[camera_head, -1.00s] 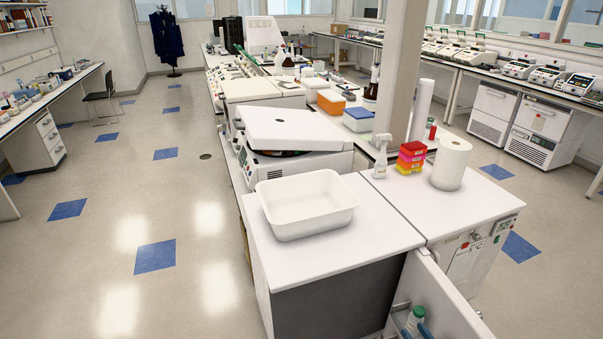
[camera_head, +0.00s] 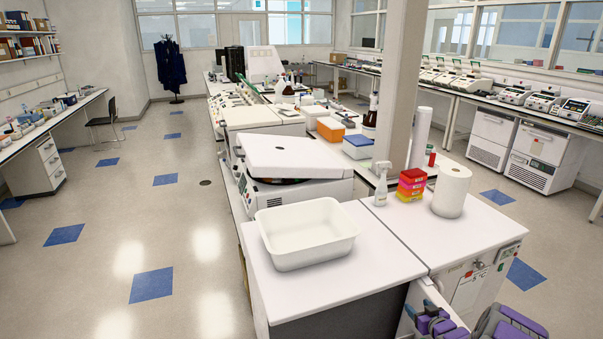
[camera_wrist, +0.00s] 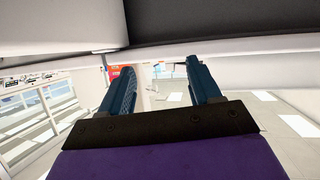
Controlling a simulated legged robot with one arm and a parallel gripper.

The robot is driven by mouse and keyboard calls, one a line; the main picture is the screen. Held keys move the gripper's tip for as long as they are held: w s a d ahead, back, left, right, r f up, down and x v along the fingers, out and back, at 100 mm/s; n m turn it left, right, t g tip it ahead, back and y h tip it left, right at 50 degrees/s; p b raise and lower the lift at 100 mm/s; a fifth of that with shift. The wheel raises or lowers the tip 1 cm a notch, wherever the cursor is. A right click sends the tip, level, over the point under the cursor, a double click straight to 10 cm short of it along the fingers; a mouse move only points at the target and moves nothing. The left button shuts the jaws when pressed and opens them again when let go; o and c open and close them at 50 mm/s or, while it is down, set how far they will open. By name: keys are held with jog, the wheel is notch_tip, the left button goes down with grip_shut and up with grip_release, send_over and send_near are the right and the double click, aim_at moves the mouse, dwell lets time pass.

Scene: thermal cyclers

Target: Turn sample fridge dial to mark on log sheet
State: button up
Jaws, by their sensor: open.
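My gripper (camera_wrist: 160,66) shows two blue fingers, apart and empty, in the wrist view, below a dark overhanging surface. In the head view my purple arm parts are beside the door; the fingertips cannot be made out.
A white tub (camera_head: 308,236) stands on the near counter (camera_head: 340,283). A paper roll (camera_head: 452,192), stacked coloured boxes (camera_head: 411,184) and a spray bottle (camera_head: 382,186) stand behind on the right. Floor on the left is clear.

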jog(key=a+r+g+h, duration=0.2)
jog(key=a+r+g, duration=0.15)
jog(key=r, duration=0.75)
jog(key=s+a+r+m+g+h, duration=0.15)
jog(key=s+a+r+g, duration=0.25)
jog(key=s+a+r, duration=0.55)
jog(key=s+a+r+g, duration=0.2)
jog(key=s+a+r, duration=0.1)
jog(key=s, duration=1.1)
jog(key=s+a+r+g+y, duration=0.1)
jog(key=s+a+r+g, duration=0.2)
jog(key=s, duration=1.1)
jog(key=s+a+r+g, duration=0.2)
jog(key=s+a+r, duration=0.2)
jog(key=s, duration=1.1)
jog(key=a+m, duration=0.1)
jog(key=a, duration=0.2)
jog(key=shift+g+y, duration=0.35)
jog(key=shift+c, duration=0.3)
